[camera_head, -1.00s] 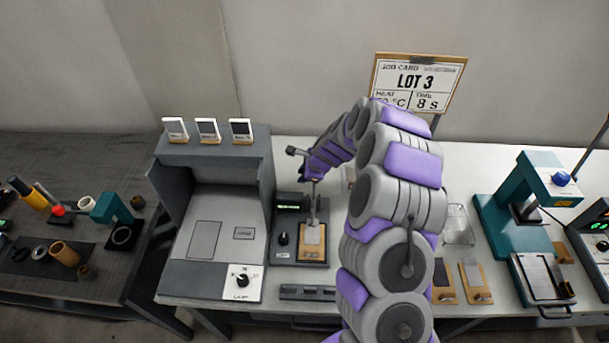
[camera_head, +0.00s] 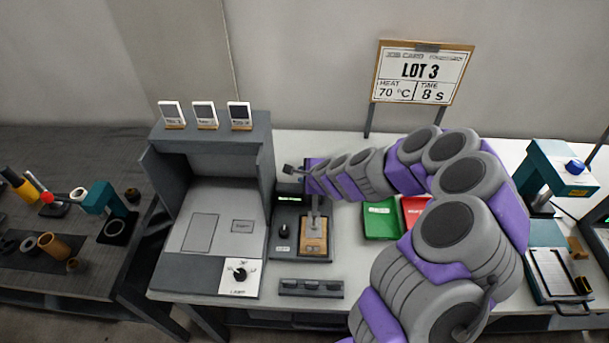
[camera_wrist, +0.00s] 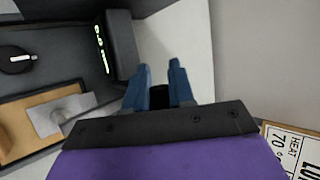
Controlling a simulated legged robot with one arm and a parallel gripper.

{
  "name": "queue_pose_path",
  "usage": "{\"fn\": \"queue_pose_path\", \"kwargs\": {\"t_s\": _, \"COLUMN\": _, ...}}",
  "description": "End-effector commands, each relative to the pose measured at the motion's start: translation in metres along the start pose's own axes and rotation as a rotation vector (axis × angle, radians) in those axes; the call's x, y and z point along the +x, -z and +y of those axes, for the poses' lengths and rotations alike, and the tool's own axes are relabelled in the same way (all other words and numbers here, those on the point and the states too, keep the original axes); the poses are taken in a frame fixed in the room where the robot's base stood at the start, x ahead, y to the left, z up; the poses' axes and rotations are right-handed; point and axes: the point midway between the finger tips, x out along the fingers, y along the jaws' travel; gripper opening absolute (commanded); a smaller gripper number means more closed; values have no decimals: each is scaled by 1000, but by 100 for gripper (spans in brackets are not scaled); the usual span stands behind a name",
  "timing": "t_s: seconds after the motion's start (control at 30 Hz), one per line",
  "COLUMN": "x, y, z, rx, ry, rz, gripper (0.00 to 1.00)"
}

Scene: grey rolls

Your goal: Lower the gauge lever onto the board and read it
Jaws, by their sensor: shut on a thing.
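The gauge (camera_head: 284,224) stands right of the lamp box, with a small lit green display (camera_head: 290,199) too small to read. A tan-framed board (camera_head: 313,250) lies on its base; it also shows in the wrist view (camera_wrist: 25,125). A grey metal foot (camera_wrist: 72,108) is over the board; I cannot tell whether it touches. In the wrist view my gripper (camera_wrist: 160,72) has its blue fingers close together around a dark piece (camera_wrist: 158,96), apparently the gauge lever's end. In the head view the fingers are hidden behind my purple wrist.
A job card (camera_head: 422,73) reads LOT 3, 70 °C, 8 s. Green (camera_head: 380,220) and red (camera_head: 414,210) trays lie right of the gauge. A dark slotted rack (camera_head: 310,288) is in front. A teal press (camera_head: 555,175) stands farther right.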

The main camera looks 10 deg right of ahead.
Motion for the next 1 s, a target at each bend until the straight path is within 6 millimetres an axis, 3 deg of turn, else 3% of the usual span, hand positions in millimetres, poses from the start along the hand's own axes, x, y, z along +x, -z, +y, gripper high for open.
{"fn": "queue_pose_path", "kwargs": {"t_s": 0.6, "x": 1, "y": -1, "z": 5, "rx": 3, "ry": -8, "rz": -3, "gripper": 0}}
{"fn": "queue_pose_path", "kwargs": {"t_s": 0.63, "x": 1, "y": -1, "z": 5, "rx": 3, "ry": -8, "rz": -3, "gripper": 24}}
{"fn": "queue_pose_path", "kwargs": {"t_s": 0.83, "x": 0, "y": -1, "z": 4, "rx": 2, "ry": -6, "rz": -2, "gripper": 43}}
{"fn": "queue_pose_path", "kwargs": {"t_s": 1.0, "x": -1, "y": -1, "z": 3, "rx": 1, "ry": -3, "rz": -2, "gripper": 44}}
